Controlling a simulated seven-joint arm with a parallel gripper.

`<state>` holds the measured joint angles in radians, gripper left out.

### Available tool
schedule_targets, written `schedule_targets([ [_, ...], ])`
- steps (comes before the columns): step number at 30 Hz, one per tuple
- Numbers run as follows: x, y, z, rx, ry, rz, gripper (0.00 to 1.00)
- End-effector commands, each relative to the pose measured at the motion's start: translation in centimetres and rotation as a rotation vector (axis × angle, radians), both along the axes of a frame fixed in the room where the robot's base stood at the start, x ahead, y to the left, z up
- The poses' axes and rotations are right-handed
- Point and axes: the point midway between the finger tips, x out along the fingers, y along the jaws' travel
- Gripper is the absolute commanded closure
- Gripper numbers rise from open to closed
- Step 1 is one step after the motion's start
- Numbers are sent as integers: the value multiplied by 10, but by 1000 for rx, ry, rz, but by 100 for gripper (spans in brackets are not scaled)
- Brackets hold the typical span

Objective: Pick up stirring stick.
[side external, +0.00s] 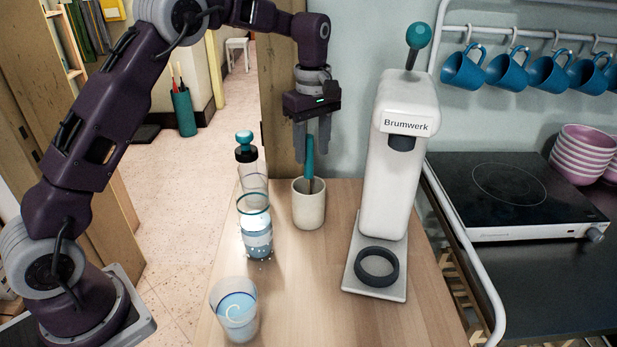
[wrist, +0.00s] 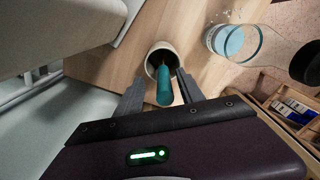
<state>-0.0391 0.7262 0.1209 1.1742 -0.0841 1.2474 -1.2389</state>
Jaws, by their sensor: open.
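The stirring stick (side external: 309,157) has a teal handle and stands upright in a cream cup (side external: 309,208) on the wooden table. In the wrist view the teal handle (wrist: 164,88) points up toward the camera from the cup (wrist: 160,54). My gripper (side external: 306,156) points down above the cup, its fingers open on either side of the handle. In the wrist view my gripper (wrist: 158,80) shows a finger on each side of the handle, with gaps between. The stick's lower end is hidden inside the cup.
A clear bottle (side external: 255,215) with a teal-topped stopper stands left of the cup. A white Brumwerk machine (side external: 397,170) stands to the right. A glass with blue contents (side external: 235,312) is at the front. The table's front middle (side external: 310,290) is clear.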

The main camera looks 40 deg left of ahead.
Motion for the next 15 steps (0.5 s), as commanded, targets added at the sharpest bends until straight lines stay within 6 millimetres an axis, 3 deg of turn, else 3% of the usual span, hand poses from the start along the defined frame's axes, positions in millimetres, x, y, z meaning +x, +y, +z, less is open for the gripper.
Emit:
schedule_targets([
  [6,-4,7,-38,-1,2,-1,55],
  [14,-4,7,-42,0,-2,-3,55],
  [15,-4,7,-42,0,-2,-3,63],
])
